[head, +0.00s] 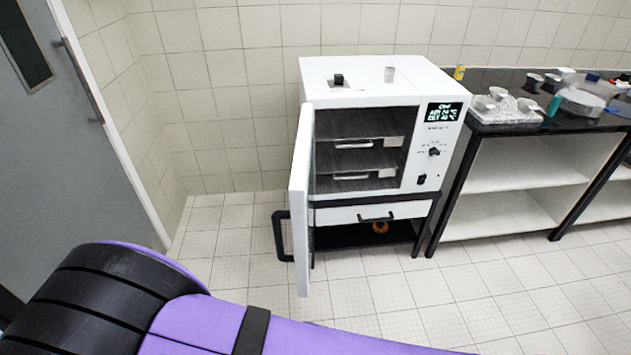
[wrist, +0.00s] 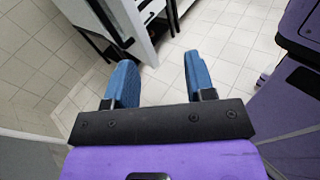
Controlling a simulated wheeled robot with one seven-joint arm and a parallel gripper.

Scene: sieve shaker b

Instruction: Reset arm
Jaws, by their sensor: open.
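My gripper (wrist: 160,84) shows in the wrist view with its two blue fingers spread apart and nothing between them. Tiled floor lies beyond the fingertips. In the head view, only my purple and black arm shows along the bottom; the gripper is out of that view. A white oven-like cabinet (head: 428,195) stands against the wall, with its door (head: 299,200) swung open towards me. Part of it shows at the top of the wrist view, beyond the fingers and apart from them.
Inside the cabinet are two shelves with handles (head: 352,177). A round orange-brown thing (head: 380,227) lies beneath the cabinet's drawer. To the right is a dark-topped bench (head: 480,127) with cups and dishes. A grey door (head: 70,150) is at the left. The floor right of centre is clear.

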